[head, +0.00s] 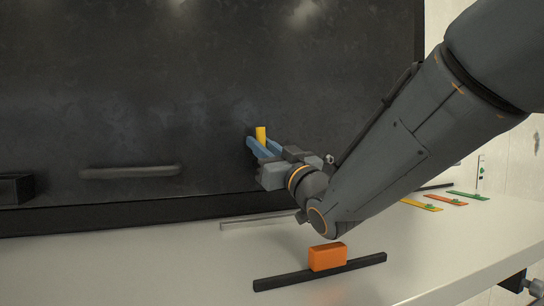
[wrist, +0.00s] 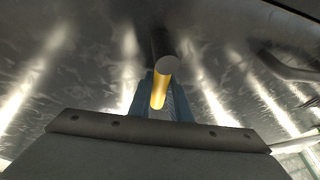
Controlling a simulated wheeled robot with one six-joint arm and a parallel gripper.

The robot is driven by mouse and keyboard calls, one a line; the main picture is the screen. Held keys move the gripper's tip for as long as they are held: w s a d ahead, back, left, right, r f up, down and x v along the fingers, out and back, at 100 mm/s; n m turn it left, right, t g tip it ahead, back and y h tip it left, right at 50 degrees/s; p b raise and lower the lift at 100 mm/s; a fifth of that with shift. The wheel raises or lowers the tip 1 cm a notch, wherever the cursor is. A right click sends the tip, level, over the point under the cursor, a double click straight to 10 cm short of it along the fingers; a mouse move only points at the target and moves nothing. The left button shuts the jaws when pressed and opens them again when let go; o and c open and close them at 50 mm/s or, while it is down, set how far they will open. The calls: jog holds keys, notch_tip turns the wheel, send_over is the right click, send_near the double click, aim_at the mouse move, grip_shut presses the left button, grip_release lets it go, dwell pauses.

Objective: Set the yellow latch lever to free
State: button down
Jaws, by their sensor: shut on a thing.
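The yellow latch lever (head: 261,133) stands up from between my gripper's fingertips in the head view, in front of the dark panel. In the wrist view the yellow lever (wrist: 158,92) runs between the two blue fingers and meets a dark round pivot (wrist: 165,65). My gripper (head: 258,147) is shut on the lever. It also shows in the wrist view (wrist: 155,97). The fingers and gripper body hide part of the lever and its mount in the head view. No free or locked marking is readable.
The dark panel (head: 130,80) has a horizontal bar handle (head: 130,171) left of my gripper. Several coloured strips (head: 467,200) lie at the right, beyond my arm.

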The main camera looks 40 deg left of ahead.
jog(key=shift+w+d+m+t+b, duration=0.15)
jog(key=shift+m+t+b, duration=0.2)
jog(key=shift+m, duration=0.25)
jog(key=c, duration=1.6)
grip_release()
jog(key=shift+w, duration=0.1)
jog(key=shift+c, duration=0.2)
notch_tip(320, 180, up, 10)
jog(key=shift+b, duration=0.8)
